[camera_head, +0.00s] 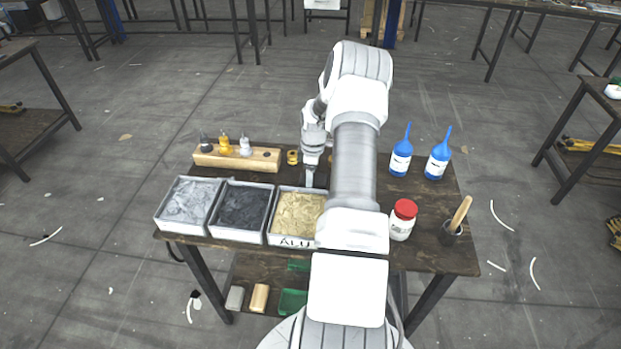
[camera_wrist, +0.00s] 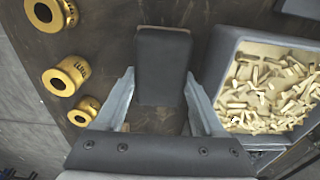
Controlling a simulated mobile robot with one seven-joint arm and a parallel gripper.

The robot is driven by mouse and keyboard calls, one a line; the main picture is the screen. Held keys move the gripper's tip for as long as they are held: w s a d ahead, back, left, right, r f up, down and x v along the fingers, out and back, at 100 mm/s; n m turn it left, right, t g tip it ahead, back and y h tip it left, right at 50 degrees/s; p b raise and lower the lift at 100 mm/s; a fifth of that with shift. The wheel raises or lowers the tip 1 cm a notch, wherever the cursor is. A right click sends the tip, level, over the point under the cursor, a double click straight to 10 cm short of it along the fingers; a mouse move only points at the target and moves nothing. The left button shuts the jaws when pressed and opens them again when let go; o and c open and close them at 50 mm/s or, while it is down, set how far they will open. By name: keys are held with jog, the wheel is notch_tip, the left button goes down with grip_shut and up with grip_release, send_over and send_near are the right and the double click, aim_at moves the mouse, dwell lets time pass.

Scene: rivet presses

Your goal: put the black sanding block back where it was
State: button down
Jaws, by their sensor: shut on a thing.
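The black sanding block (camera_wrist: 163,62) is dark and oblong, and shows between my two fingers in the wrist view. My gripper (camera_wrist: 160,76) is shut on it. In the head view my gripper (camera_head: 309,180) is over the workbench (camera_head: 425,255), behind the bin of pale golden rivets marked ALU (camera_head: 292,241). The block cannot be made out there, as my arm hides much of that spot. In the wrist view the same bin (camera_wrist: 226,55) is just right of the block.
Two more bins (camera_head: 188,225) (camera_head: 238,236) stand left of the ALU bin. A wooden holder with bottles (camera_head: 262,160) and yellow rings (camera_wrist: 64,78) are behind. Blue-capped bottles (camera_head: 401,160), a red-lidded jar (camera_head: 402,222) and a brush pot (camera_head: 451,234) stand right. Grey and tan blocks (camera_head: 235,298) (camera_head: 259,298) lie on the lower shelf.

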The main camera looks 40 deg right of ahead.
jog(key=shift+f, duration=0.15)
jog(key=shift+c, duration=1.3)
grip_release()
notch_tip(320, 180, up, 12)
jog(key=shift+s+d+r, duration=0.2)
jog(key=shift+s+r, duration=0.05)
